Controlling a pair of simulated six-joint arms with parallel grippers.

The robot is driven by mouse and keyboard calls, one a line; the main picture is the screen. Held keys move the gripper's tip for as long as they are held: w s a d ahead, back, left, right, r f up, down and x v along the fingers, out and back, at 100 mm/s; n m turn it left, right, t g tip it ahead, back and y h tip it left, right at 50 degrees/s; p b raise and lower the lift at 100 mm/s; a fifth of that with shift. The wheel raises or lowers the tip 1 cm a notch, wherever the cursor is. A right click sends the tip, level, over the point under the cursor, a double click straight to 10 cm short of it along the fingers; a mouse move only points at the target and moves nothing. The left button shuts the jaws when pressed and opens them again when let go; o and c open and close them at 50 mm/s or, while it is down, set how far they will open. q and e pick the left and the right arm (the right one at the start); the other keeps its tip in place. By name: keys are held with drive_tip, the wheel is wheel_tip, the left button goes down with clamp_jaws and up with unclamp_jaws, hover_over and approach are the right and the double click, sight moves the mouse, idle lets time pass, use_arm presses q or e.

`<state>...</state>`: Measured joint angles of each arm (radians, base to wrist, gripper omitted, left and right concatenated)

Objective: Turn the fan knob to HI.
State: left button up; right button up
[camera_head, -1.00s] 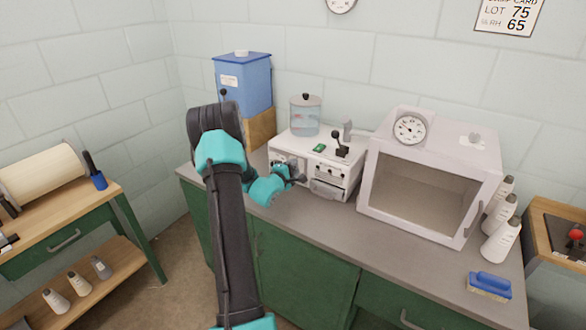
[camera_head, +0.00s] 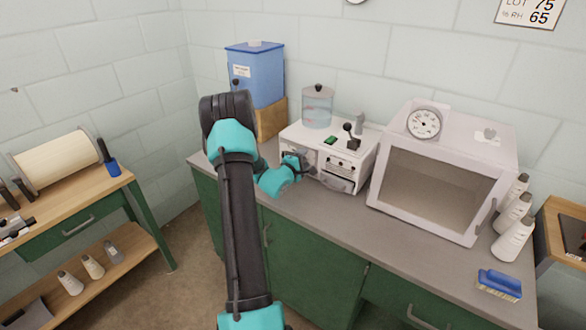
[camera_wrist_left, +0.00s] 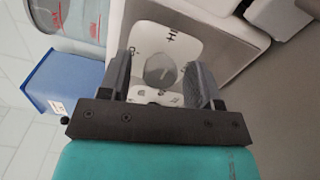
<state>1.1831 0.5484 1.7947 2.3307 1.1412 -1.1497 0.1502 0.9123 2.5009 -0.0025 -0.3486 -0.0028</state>
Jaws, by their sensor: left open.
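A white machine (camera_head: 366,162) stands on the grey counter, with a green switch and dark knobs on it. My left gripper (camera_head: 303,166) is at the left part of its front face and hides what lies behind it. In the left wrist view, a grey rounded knob (camera_wrist_left: 160,70) sits on a white label plate (camera_wrist_left: 190,45) with an "HI" mark. My left gripper (camera_wrist_left: 161,76) is open, with one finger on each side of the knob. Gaps show beside the knob; whether either finger touches it I cannot tell. My right gripper is not in view.
A white chamber with a dial (camera_head: 440,190) stands right of the machine. A blue tank (camera_head: 258,75) and a clear jar (camera_head: 317,107) are behind. White bottles (camera_head: 512,238) and a blue brush (camera_head: 499,284) are at the right. The counter front (camera_head: 330,215) is clear.

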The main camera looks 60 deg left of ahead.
use_arm(q)
drive_tip(key=v, duration=1.7)
